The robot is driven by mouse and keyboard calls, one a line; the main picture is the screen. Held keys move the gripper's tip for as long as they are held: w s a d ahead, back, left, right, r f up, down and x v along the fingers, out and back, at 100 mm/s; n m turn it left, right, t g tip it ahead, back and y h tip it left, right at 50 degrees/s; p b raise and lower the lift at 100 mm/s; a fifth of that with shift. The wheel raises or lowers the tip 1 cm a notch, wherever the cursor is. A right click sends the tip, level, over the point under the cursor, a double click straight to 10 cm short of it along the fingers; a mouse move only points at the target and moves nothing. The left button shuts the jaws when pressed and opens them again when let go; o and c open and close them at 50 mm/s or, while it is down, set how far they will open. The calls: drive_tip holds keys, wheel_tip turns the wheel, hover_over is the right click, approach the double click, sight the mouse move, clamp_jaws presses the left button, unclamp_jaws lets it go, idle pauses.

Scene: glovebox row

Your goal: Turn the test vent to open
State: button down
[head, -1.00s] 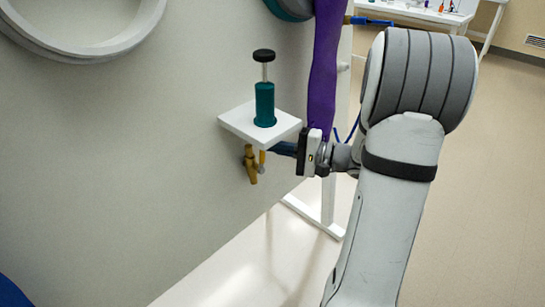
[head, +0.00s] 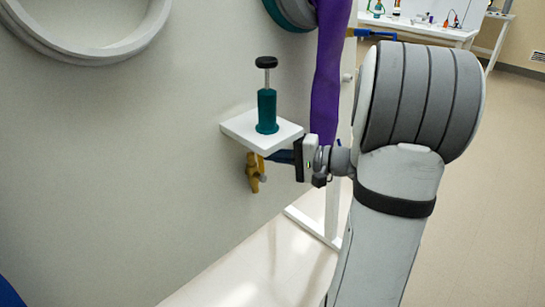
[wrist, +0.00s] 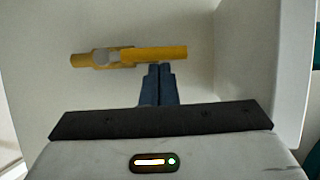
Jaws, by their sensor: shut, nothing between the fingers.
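The test vent (head: 254,174) is a small yellow valve on the wall under a white shelf. In the wrist view its yellow lever (wrist: 155,53) extends right from a grey round hub (wrist: 104,57), roughly in line with the darker yellow body (wrist: 83,60). My gripper (head: 277,156) is at the right of the vent, below the shelf, with blue fingers. In the wrist view the closed fingertips of my gripper (wrist: 160,67) are just below the lever, with nothing between them. I cannot tell whether they touch it. Part of the vent is hidden by the shelf and fingers in the head view.
The white shelf (head: 240,126) carries a teal cylinder (head: 267,110) with a black knob, just above my gripper. A purple glove (head: 327,85) hangs close behind my wrist. A round grey port ring (head: 95,55) is at upper left. Floor at the right is clear.

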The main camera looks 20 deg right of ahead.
drive_tip(key=s+d+r+p, duration=0.1)
drive_tip(key=s+d, duration=0.3)
drive_tip(key=d, duration=0.6)
drive_tip(key=shift+s+d, duration=0.2)
drive_tip(key=shift+d, duration=0.15)
